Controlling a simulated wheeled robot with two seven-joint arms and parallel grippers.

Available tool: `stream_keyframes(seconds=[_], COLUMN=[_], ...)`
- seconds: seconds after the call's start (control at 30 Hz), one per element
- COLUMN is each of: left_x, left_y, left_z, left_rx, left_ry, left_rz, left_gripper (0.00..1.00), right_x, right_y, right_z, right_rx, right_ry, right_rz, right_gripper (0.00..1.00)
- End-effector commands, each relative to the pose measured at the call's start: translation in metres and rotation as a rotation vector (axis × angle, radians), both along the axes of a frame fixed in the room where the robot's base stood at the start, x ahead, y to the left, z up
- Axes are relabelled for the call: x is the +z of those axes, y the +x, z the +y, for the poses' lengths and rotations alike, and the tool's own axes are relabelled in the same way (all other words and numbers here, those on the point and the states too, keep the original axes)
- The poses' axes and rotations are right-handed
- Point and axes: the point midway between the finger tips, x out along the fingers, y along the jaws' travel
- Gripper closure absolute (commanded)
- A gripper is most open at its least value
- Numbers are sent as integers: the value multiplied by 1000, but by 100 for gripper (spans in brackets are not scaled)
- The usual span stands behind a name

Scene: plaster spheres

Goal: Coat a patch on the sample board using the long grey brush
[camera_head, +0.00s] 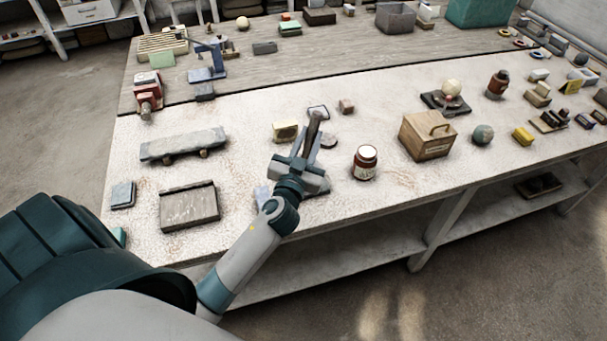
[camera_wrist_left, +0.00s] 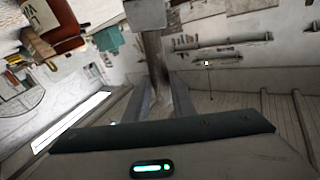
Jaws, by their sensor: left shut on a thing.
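My left gripper (camera_head: 308,145) is shut on a long brush (camera_head: 314,122) above the middle of the near table. The brush's brownish shaft points away from the wrist; its far end is greyish. In the left wrist view the brush (camera_wrist_left: 155,55) stands between the fingers with a grey block-like end at the top edge. A flat grey-brown board (camera_head: 189,208) with a dark back edge lies at the front left of the table, apart from the brush. A pale slab (camera_head: 184,144) lies behind it; I cannot tell which is the sample board. My right gripper is not in view.
A yellowish block (camera_head: 285,131) and a small brown cube (camera_head: 346,106) lie close by. A wooden box (camera_head: 427,136) stands further right. Bare tabletop lies between the slab and the gripper.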

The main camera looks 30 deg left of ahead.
Motion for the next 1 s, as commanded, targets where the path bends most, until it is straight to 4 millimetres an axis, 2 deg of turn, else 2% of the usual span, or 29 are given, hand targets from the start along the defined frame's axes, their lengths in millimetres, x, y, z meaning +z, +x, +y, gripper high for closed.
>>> stream_keyframes(seconds=[1.0], left_x=[-7], left_y=[0], left_z=[0], left_rx=[0], left_ry=[-1], left_rz=[0], left_gripper=[100], right_x=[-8], right_y=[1], right_z=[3], right_rx=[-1], right_ry=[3], right_rz=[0], right_gripper=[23])
